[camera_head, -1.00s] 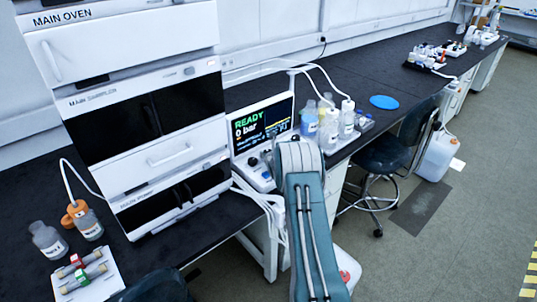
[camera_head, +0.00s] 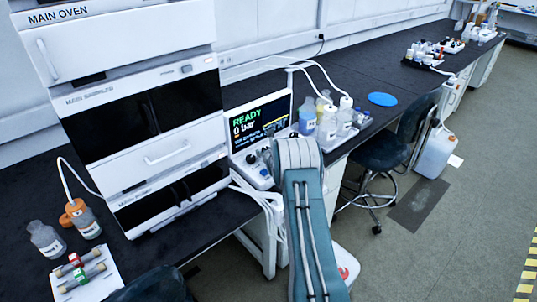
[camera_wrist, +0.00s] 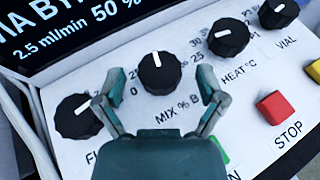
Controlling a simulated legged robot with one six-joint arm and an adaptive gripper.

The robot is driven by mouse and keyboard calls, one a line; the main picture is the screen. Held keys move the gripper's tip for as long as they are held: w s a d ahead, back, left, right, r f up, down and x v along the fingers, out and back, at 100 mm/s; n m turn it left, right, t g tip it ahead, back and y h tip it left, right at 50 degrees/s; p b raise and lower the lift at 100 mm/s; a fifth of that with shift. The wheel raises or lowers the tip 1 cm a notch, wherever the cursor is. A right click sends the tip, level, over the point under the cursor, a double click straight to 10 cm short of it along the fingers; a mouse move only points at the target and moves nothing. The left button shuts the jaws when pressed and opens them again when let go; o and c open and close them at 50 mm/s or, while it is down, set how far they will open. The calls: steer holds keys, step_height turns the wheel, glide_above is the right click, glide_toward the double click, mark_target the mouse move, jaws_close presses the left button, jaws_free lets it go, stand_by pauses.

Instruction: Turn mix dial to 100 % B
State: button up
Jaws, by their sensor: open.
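The mix dial (camera_wrist: 157,73) is a round black knob marked MIX % B on the white control panel in the wrist view. Its white pointer mark points roughly straight up, slightly left. My gripper (camera_wrist: 153,88) is open, with one finger on each side at the knob's lower left and lower right. I see no clear contact with the knob. The screen (camera_wrist: 70,35) above reads 2.5 ml/min and 50 %. In the head view my arm hides the gripper, and the panel's screen (camera_head: 258,122) shows READY and 0 bar.
The flow dial (camera_wrist: 78,115) sits close to the left finger and the heat dial (camera_wrist: 228,37) close to the right one. A green button (camera_wrist: 218,150) and a red STOP button (camera_wrist: 275,107) lie below right. Bottles (camera_head: 327,124) stand right of the screen.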

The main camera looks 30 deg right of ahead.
steer(key=v, duration=1.1)
steer(key=shift+s+a, duration=0.1)
steer(key=shift+s, duration=0.2)
steer(key=shift+r, duration=0.1)
steer(key=shift+w+d+r+n+t+y, duration=0.2)
steer(key=shift+w+d+n+t+y, duration=0.15)
steer(key=shift+d+n+y, duration=0.15)
steer(key=shift+w+d+r+n+t+y, duration=0.25)
steer(key=shift+w+d+n+y, duration=0.15)
steer(key=shift+d, duration=0.2)
steer(key=shift+d+n+t+y, duration=0.3)
steer(key=shift+d+n+y, duration=0.3)
steer(key=shift+y, duration=0.1)
steer(key=shift+s+d+f+n+y, duration=0.1)
steer(key=shift+s+d+n+y, duration=0.05)
steer(key=shift+d+n+y, duration=0.3)
steer(key=shift+s+d+f+n+y, duration=0.1)
steer(key=shift+d+n+y, duration=0.25)
steer(key=shift+y, duration=0.2)
steer(key=shift+s+d+f+n+g+y, duration=0.45)
steer(key=shift+s+n+g+y, duration=0.15)
steer(key=shift+y, duration=0.1)
steer(key=x, duration=1.1)
steer(key=shift+r, duration=0.1)
